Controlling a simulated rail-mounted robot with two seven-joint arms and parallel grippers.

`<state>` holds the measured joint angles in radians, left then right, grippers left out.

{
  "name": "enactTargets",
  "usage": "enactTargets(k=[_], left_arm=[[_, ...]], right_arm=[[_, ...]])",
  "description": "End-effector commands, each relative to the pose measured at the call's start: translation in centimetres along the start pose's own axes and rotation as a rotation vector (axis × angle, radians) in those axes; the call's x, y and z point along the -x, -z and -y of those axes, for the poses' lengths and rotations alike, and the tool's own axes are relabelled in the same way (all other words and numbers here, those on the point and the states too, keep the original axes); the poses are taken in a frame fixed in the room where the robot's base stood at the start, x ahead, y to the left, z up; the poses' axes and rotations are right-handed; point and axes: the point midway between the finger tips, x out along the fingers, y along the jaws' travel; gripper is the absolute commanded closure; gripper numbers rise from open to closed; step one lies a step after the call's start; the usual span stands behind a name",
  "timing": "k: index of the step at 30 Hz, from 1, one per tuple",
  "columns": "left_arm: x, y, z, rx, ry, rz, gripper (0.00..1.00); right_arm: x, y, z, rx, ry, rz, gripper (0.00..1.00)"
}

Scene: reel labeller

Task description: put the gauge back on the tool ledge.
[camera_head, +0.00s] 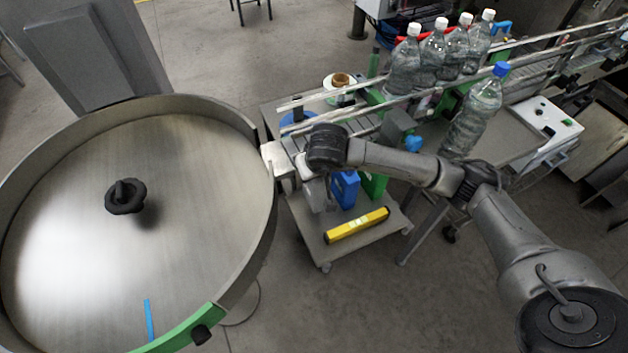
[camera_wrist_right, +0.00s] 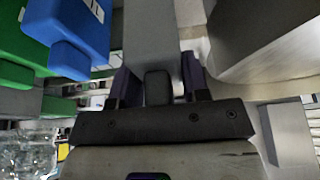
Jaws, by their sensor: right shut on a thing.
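My right arm comes in from the right in the head view. Its gripper (camera_head: 318,190) points down between the round metal drum and the small cart, and its wrist hides part of it. In the right wrist view the gripper (camera_wrist_right: 158,88) is shut on a grey block (camera_wrist_right: 152,35), which looks like the gauge. The block sits between the two dark fingers, and its far end runs out of the frame. A pale metal bracket (camera_head: 279,166) juts from the drum's side just left of the gripper. I cannot tell whether it is the tool ledge. My left gripper is not in view.
The big drum (camera_head: 75,250) fills the left. A blue block (camera_head: 345,188) and a green block (camera_head: 374,186) stand close right of the gripper. A yellow level (camera_head: 357,225) lies on the cart (camera_head: 318,246). Several bottles (camera_head: 435,52) stand along the conveyor behind.

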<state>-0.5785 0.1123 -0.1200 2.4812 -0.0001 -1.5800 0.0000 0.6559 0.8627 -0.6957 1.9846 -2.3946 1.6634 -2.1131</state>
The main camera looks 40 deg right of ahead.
Motion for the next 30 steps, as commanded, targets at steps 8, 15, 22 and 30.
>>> enactTargets(k=[8,15,22,30], left_arm=[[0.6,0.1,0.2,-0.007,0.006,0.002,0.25],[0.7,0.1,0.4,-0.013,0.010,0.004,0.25],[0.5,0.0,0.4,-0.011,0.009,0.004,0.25],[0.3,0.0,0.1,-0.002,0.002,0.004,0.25]], right_arm=[[-3.0,-1.4,0.0,0.000,0.000,0.004,0.94],[-3.8,-1.6,0.0,0.001,0.000,-0.001,0.94],[-4.0,-1.7,0.0,0.001,0.000,-0.001,0.94],[-4.1,-1.8,0.0,0.001,-0.001,0.001,0.42]])
